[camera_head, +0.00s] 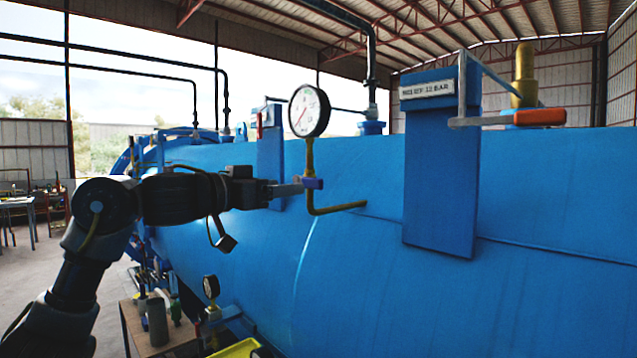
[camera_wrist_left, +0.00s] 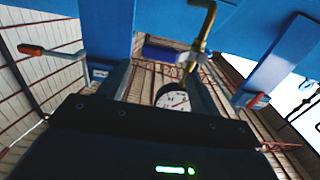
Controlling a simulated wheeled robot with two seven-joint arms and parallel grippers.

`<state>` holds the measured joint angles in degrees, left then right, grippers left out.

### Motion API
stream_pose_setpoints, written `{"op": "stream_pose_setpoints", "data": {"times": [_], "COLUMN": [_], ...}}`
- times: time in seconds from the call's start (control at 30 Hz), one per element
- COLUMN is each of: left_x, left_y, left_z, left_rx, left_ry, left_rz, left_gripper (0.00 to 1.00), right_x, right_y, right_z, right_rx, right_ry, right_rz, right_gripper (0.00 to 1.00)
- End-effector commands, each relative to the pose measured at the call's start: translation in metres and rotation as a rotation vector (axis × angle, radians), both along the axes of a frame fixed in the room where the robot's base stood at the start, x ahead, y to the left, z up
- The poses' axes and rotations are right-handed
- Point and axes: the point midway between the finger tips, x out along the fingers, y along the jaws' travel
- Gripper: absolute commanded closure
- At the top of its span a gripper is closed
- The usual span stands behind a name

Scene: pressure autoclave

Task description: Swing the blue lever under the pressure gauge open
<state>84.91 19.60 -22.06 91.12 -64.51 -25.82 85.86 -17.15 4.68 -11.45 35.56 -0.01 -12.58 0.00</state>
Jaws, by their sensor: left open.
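The pressure gauge (camera_head: 309,111) has a white round dial and sits on a bent brass pipe (camera_head: 311,160) on the blue vessel. The small blue lever (camera_head: 314,184) is on that pipe under the gauge. My left gripper (camera_head: 299,187) comes in from the left, with its fingertips right at the lever. In the left wrist view, the lever (camera_wrist_left: 160,53) lies across the gap at the tips of my open left gripper (camera_wrist_left: 158,72), and the gauge (camera_wrist_left: 173,98) shows between the fingers. I cannot tell whether a finger touches the lever. My right gripper is not in view.
The blue autoclave vessel (camera_head: 560,190) fills the right. A blue bracket plate (camera_head: 440,180) and a grey lever with an orange handle (camera_head: 540,117) stand right of the gauge.

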Motion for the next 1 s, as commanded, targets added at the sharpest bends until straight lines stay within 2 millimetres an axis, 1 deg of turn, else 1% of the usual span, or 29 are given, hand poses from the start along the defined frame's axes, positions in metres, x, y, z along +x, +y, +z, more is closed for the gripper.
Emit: {"op": "stream_pose_setpoints", "data": {"times": [0.03, 0.13, 0.27, 0.37, 0.5, 0.7, 0.83, 1.0], "left_x": [-0.001, -0.002, 0.003, 0.012, 0.031, 0.056, 0.068, 0.074], "left_y": [0.000, 0.000, -0.006, -0.015, -0.034, -0.059, -0.070, -0.076], "left_z": [0.003, 0.004, 0.006, 0.008, 0.010, 0.008, 0.007, 0.005], "left_rx": [0.001, 0.001, -0.001, -0.001, -0.001, -0.001, 0.000, 0.000], "left_ry": [0.000, 0.001, 0.002, 0.004, 0.004, 0.004, 0.003, 0.000], "left_rz": [-0.001, -0.002, -0.004, -0.005, -0.005, -0.003, -0.003, -0.002], "left_gripper": [0.36, 0.36, 0.36, 0.36, 0.36, 0.36, 0.36, 0.36], "right_x": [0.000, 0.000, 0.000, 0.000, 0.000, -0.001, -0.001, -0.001], "right_y": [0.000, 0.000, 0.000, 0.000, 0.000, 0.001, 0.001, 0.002], "right_z": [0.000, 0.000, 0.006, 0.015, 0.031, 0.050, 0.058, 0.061], "right_rx": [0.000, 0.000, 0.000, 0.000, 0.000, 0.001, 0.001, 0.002], "right_ry": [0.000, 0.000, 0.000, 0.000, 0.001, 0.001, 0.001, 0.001], "right_rz": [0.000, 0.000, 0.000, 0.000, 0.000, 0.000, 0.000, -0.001], "right_gripper": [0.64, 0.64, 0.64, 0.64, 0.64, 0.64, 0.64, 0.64]}}
